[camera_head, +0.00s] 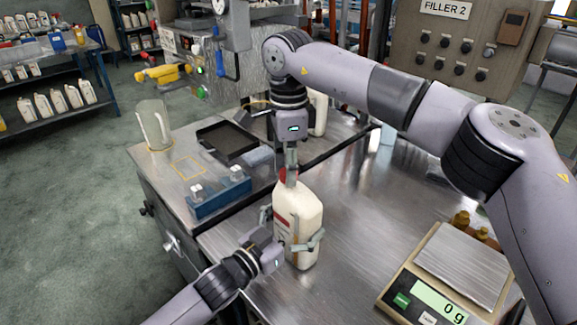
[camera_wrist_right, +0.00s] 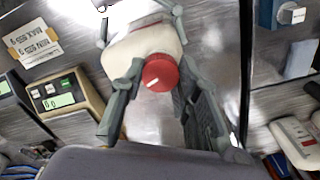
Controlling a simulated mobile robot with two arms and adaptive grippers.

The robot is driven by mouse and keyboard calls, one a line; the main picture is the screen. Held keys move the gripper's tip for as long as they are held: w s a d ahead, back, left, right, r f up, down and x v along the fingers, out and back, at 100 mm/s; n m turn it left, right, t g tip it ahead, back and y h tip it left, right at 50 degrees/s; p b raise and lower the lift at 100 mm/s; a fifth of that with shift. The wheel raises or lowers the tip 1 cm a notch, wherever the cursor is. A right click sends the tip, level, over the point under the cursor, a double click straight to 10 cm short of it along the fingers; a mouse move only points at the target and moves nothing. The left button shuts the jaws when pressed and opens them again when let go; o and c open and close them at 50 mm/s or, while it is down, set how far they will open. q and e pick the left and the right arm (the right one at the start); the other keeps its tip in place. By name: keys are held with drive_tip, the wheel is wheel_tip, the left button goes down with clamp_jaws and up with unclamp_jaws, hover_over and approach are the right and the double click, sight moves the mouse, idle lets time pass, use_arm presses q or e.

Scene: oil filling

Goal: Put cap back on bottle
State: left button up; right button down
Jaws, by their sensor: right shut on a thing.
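A cream-white bottle (camera_head: 298,218) stands upright on the metal bench in the head view. My left gripper (camera_head: 290,232) comes in from the lower left, with its fingers on both sides of the bottle's body. The red cap (camera_wrist_right: 160,72) is at the top of the bottle, between the fingers of my right gripper (camera_wrist_right: 152,84) in the right wrist view. In the head view my right gripper (camera_head: 291,168) points straight down over the bottle's neck and hides most of the cap. Whether the cap is seated on the neck threads cannot be told.
A scale (camera_head: 452,272) reading 0 g stands at the right, with brownish caps behind it. A blue block (camera_head: 219,197), a black tray (camera_head: 227,140) and a clear jug (camera_head: 153,126) are on the left bench. Bare bench lies between bottle and scale.

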drive_tip(key=m, duration=1.1)
drive_tip(key=shift+m, duration=0.4)
drive_tip(key=m, duration=0.3)
drive_tip(key=shift+m, duration=0.3)
drive_tip(key=m, duration=1.1)
drive_tip(key=shift+m, duration=0.3)
drive_tip(key=m, duration=0.3)
drive_tip(key=shift+m, duration=0.3)
drive_tip(key=c, duration=1.2)
unclamp_jaws()
